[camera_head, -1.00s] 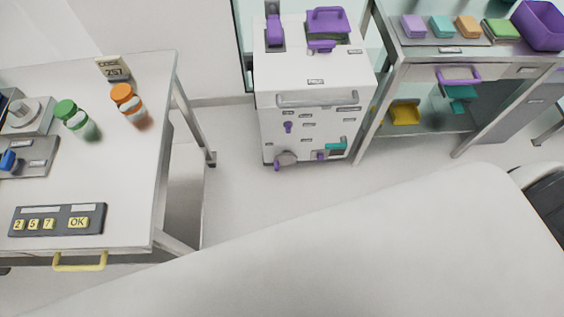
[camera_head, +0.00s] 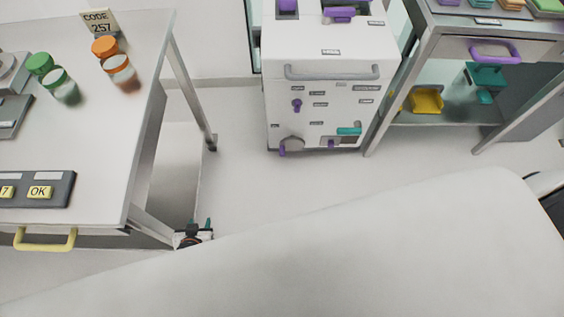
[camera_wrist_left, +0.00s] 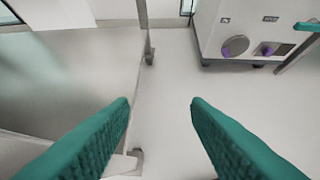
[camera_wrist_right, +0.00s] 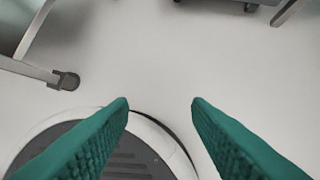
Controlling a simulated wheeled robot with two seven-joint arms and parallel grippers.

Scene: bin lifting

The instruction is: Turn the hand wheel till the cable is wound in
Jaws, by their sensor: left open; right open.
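The hand wheel (camera_head: 292,144) is a grey disc with a purple grip (camera_head: 282,152), low on the front of a white cabinet (camera_head: 325,72). The wheel (camera_wrist_left: 236,45) also shows at the upper right of the left wrist view. My left gripper (camera_head: 195,226) is at the lower left of the wheel in the head view, well apart from it. In its wrist view its green fingers (camera_wrist_left: 160,102) are open and empty. My right gripper (camera_wrist_right: 160,102) is open and empty above the floor and out of the head view. I cannot make out the cable.
A table (camera_head: 110,160) with jars and a keypad (camera_head: 40,188) stands at left, its yellow handle (camera_head: 45,240) sticking out in front. A shelf unit (camera_head: 430,45) with a yellow bin (camera_head: 426,101) stands right of the cabinet. The floor before the cabinet is clear.

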